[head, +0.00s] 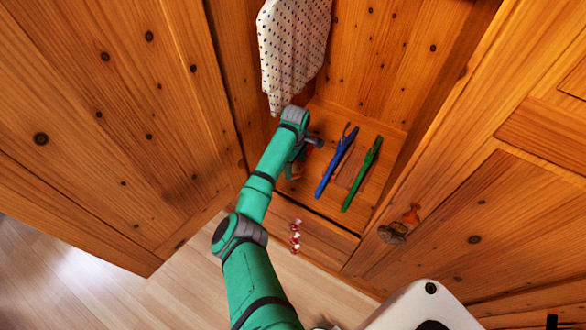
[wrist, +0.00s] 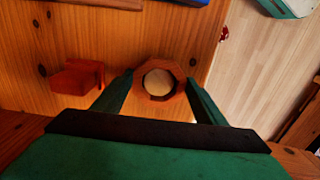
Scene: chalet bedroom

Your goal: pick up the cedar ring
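The cedar ring (wrist: 142,91) is a reddish-brown octagonal ring with a pale round centre, seen in the wrist view near the edge of the wooden wardrobe floor. My gripper (wrist: 159,77) has one green finger on each side of the ring. Both fingertips appear at or very close to its sides, and I cannot tell whether they press on it. I also cannot tell whether the ring rests on the wood or is raised. In the head view my gripper (head: 298,163) is low inside the wardrobe; I cannot make out the ring there.
A red block (wrist: 78,77) lies left of the ring. A blue hanger (head: 334,168) and a green hanger (head: 360,176) lie to the gripper's right. A dotted ironing board (head: 291,45) stands behind. Wooden wardrobe doors (head: 110,110) flank the opening. A red-and-white ornament (head: 295,236) is at the front.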

